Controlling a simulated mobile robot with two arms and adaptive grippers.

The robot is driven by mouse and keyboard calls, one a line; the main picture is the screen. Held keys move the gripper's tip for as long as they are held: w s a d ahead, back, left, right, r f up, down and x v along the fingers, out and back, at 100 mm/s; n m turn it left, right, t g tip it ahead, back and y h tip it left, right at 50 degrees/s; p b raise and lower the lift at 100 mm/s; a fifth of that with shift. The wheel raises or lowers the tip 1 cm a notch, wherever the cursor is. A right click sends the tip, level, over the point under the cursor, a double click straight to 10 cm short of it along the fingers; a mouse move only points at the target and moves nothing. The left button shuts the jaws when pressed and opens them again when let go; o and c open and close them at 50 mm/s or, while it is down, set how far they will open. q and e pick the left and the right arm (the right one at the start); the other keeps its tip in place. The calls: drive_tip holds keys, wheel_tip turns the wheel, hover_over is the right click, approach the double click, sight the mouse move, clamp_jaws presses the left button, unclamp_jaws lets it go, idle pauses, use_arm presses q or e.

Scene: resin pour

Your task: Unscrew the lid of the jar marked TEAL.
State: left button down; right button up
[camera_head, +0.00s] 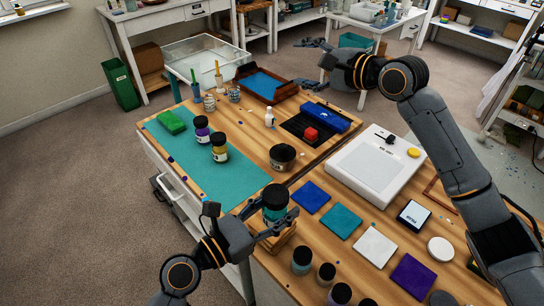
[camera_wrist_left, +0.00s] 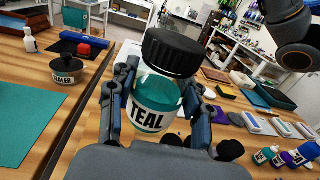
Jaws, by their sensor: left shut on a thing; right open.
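The jar marked TEAL (camera_wrist_left: 157,97) is clear with teal contents and a white label. Its black lid (camera_wrist_left: 172,52) sits on top; I cannot tell how tightly. In the head view the jar (camera_head: 273,213) stands about upright near the table's front edge, lid (camera_head: 275,193) uppermost. My left gripper (camera_head: 275,228) is shut on the jar's body, with one finger on each side in the left wrist view (camera_wrist_left: 160,108). The lid is clear of the fingers. My right gripper (camera_head: 302,64) is open and empty, high and well away from the jar, toward the back.
A wooden piece (camera_head: 284,243) shows below the jar. Two more dark-lidded jars, purple (camera_head: 202,135) and yellow (camera_head: 219,153), stand on the teal mat (camera_head: 240,180). A round tin (camera_head: 283,157) stands behind the held jar.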

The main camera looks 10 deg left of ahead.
drive_tip(key=s+a+n+g, duration=0.1)
drive_tip(key=s+a+g, duration=0.3)
drive_tip(key=s+a, duration=0.25)
use_arm(q)
drive_tip(key=shift+s, duration=0.1)
use_arm(e)
drive_tip(key=n+g+h, duration=0.1)
drive_tip(key=g+h, duration=0.4)
drive_tip(key=h, duration=0.7)
hover_over(272, 194)
drive_tip(key=f, duration=0.5)
drive_tip(key=shift+w+a+f, duration=0.15)
drive_tip(key=shift+a+f, duration=0.05)
drive_tip(key=shift+a, duration=0.15)
drive_tip(key=shift+d+f, duration=0.1)
drive_tip(key=shift+d, duration=0.2)
drive_tip(key=shift+s+d+f, duration=0.15)
drive_tip(key=shift+s+f, duration=0.05)
drive_tip(key=shift+f, duration=0.1)
wheel_tip(272, 194, down, 7)
drive_tip(key=shift+f, duration=0.15)
